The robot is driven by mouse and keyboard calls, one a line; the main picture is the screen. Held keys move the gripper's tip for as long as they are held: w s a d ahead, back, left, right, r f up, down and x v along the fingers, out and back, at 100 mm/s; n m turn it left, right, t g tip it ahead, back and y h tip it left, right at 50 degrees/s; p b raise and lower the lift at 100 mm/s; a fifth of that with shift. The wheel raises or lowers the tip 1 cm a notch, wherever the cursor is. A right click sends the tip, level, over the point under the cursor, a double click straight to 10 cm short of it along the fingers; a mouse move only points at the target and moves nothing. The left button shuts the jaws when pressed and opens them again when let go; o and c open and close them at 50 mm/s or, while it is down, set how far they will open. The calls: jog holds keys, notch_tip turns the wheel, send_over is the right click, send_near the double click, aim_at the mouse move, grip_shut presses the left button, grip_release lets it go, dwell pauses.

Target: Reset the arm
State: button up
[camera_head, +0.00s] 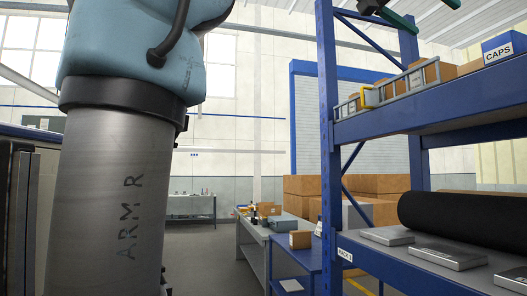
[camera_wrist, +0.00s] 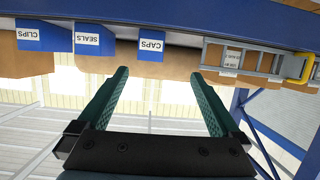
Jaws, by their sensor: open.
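My gripper (camera_head: 436,17) is at the top right of the head view, above the upper shelf (camera_head: 440,115) of the blue rack. Its two green fingers are spread with nothing between them, as the wrist view also shows (camera_wrist: 159,74). The wrist view is upside down. My grey arm column and blue arm link fill the left of the head view. A grey slotted duct (camera_head: 405,84) with a yellow clip (camera_head: 370,96) lies along the shelf; it also shows in the wrist view (camera_wrist: 262,62), apart from the fingers.
A blue CAPS bin (camera_head: 498,49) stands on the upper shelf. SEALS (camera_wrist: 88,42) and CLIPS (camera_wrist: 42,36) bins show in the wrist view. Flat metal blocks (camera_head: 447,253) and a black roll (camera_head: 465,216) lie on the lower shelf. Benches (camera_head: 290,255) and cardboard boxes stand behind.

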jog(key=w+a+f+n+t+y, duration=0.1)
jog(key=w+a+f+n+y, duration=0.15)
jog(key=w+f, duration=0.7)
jog(key=w+a+f+n+y, duration=0.2)
jog(key=w+a+f, duration=0.25)
jog(key=f, duration=0.55)
jog(key=w+a+f+n+y, duration=0.25)
jog(key=a+f, duration=0.25)
jog(key=f, duration=0.4)
jog(key=w+a+f+n+y, duration=0.2)
jog(key=w+a+f, duration=0.2)
jog(key=f, duration=0.6)
jog(key=s+a+f+n+y, duration=0.2)
jog(key=s+a+f, duration=0.1)
jog(key=a+f, duration=1)
jog(key=s+a+f+n+g+y, duration=0.1)
jog(key=s+a+f, duration=0.3)
jog(key=s+f, duration=0.2)
jog(key=s+a+f+n+g+y, duration=0.1)
jog(key=s+a+f+g, duration=0.1)
jog(key=s+a+f, duration=0.3)
notch_tip(320, 180, down, 5)
jog(key=shift+s+a+r, duration=0.1)
jog(key=shift+s+a, duration=0.05)
jog(key=shift+s, duration=0.55)
